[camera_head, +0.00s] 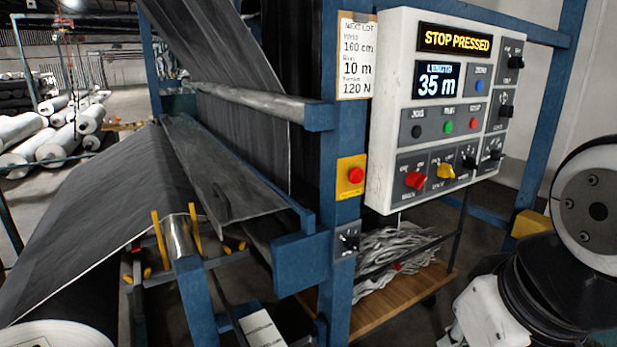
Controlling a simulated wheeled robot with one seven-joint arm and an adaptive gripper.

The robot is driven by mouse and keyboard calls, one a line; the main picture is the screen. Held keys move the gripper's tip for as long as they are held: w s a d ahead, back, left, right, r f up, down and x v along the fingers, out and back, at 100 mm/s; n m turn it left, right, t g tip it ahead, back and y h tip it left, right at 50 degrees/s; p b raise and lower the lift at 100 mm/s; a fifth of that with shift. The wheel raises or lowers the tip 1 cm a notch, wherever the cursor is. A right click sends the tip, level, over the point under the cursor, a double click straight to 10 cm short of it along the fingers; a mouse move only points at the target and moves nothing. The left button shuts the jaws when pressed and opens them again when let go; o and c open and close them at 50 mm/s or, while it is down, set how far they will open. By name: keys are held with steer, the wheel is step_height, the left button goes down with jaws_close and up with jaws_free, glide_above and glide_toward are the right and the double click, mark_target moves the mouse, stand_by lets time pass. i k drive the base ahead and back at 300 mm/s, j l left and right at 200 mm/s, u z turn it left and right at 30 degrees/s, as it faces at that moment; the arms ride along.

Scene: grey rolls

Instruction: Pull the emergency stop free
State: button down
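The emergency stop is a red round button (355,175) on a yellow plate (350,188). It is fixed to the front of a blue machine post, left of the white control panel (382,110). The panel's top display (455,40) reads "STOP PRESSED". A blue display (437,81) below it reads 35 m. Part of my arm (570,235) shows at the right edge, apart from the button. My gripper is not in view.
The panel carries several knobs and buttons, including a red knob (415,180) and a yellow knob (446,171). A paper note (357,58) hangs above the stop. A small black switch (348,240) sits below it. Grey fabric (110,190) runs through the frame at left.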

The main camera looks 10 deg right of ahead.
mark_target(356, 175)
steer(key=l+z, duration=0.4)
steer(key=i+l+z, duration=0.1)
steer(key=z, duration=0.35)
